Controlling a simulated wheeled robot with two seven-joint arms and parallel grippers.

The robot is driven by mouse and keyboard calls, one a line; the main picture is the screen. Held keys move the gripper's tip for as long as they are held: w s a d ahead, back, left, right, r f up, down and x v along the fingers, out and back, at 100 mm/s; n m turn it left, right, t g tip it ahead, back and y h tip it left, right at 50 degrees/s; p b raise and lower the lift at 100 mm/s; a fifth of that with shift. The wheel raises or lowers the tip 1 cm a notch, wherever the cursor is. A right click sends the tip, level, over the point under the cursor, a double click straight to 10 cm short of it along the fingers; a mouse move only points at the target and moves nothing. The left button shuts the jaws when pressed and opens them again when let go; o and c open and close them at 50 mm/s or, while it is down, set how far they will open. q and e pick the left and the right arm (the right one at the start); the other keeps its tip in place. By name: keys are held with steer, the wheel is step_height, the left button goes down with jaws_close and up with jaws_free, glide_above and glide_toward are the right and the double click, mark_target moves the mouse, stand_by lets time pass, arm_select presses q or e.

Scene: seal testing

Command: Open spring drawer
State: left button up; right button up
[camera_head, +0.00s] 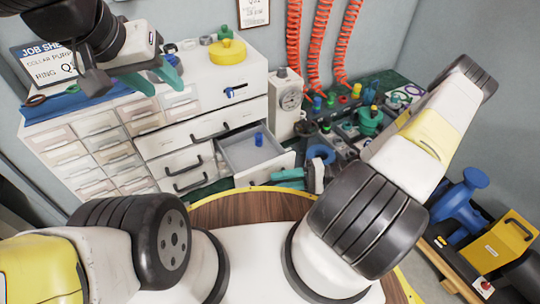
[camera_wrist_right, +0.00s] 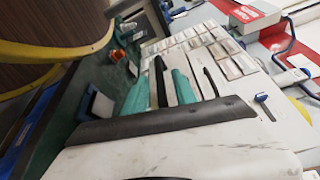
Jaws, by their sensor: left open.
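The spring drawer (camera_head: 246,157) is pulled out of the white cabinet, with a small blue item (camera_head: 259,139) inside. My right gripper (camera_head: 286,179) is at the drawer's front. In the right wrist view its teal fingers (camera_wrist_right: 160,86) lie on either side of a black handle (camera_wrist_right: 159,73), and they look closed on it. The contact itself is hard to see. My left gripper (camera_head: 152,80) is open and empty, above the left part of the cabinet top.
Other closed drawers with black handles (camera_head: 188,164) are left of the open one, beside several small bins (camera_head: 98,124). A yellow round part (camera_head: 227,52) is on the cabinet. A gauge box (camera_head: 287,103) and a crowded bench (camera_head: 350,120) are to the right. A round wooden table (camera_head: 245,209) is in front.

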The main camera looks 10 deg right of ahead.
steer(key=shift+d+r, duration=0.15)
steer(key=shift+d, duration=1.2)
steer(key=shift+d+r, duration=0.1)
steer(key=shift+d, duration=1.25)
step_height(320, 180, up, 20)
steer(key=w+d+n+g+h, duration=0.2)
steer(key=n+h, duration=0.1)
steer(key=h, duration=0.8)
steer(key=s+a+r+t+h, duration=0.1)
steer(key=s+r+t+h, duration=0.1)
steer(key=r, duration=0.7)
steer(key=s+a+r+t+h, duration=0.1)
steer(key=s+r+t, duration=0.3)
steer(key=r, duration=0.5)
steer(key=shift+a+t+h, duration=0.15)
steer(key=shift+t+h, duration=0.25)
steer(key=shift+t, duration=0.7)
